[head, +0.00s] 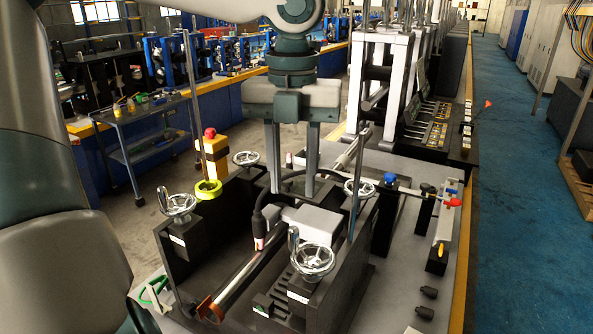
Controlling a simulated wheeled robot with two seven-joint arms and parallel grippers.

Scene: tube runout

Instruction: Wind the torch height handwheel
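Several chrome handwheels with side knobs sit on the dark fixture: one at the left (177,205), one at the front right (312,262), one at the back left (246,158) and one at the back right (359,188). Their white labels are too small to read, so I cannot tell which is the torch height wheel. A black torch (258,222) with a cable stands in the middle, above a shiny tube (245,276). My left gripper (293,195) points down over the back of the fixture, fingers apart, with no wheel between them. My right gripper is out of view.
Upright rods rise near the wheels, one above a yellow-green ring (208,189). A yellow box with a red button (210,133) stands behind. The blue floor aisle (530,200) is mostly clear.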

